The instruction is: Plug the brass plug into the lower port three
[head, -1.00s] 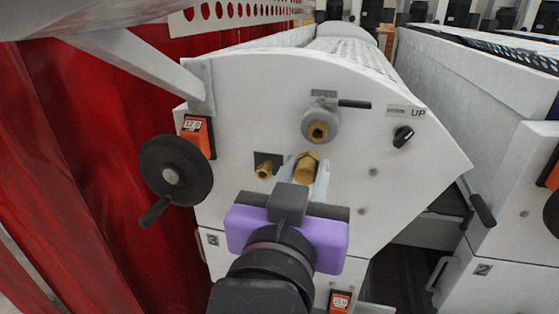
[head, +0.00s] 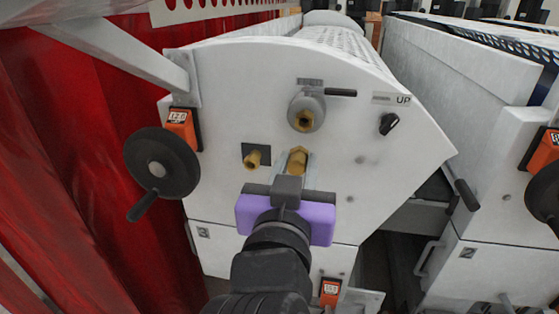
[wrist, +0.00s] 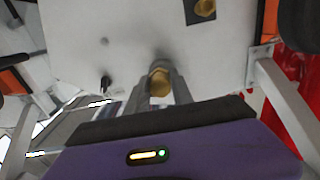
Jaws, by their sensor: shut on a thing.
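The brass plug (head: 298,160) is held between the two pale fingers of my gripper (head: 296,172). My gripper is shut on it, in front of the white machine panel. In the wrist view the plug (wrist: 159,82) sits between the fingertips, close to the panel. I cannot tell whether it touches. A brass port on a dark square plate (head: 253,158) is left of the plug at about its height; it also shows in the wrist view (wrist: 205,8). Another brass port in a grey round collar (head: 304,118) is above the plug. No port number is readable.
A black handwheel (head: 161,163) stands out at the panel's left beside an orange counter (head: 182,130). A black knob (head: 389,123) is at upper right. Red curtain (head: 90,110) hangs at left. A second white machine (head: 500,190) stands at right across a narrow gap.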

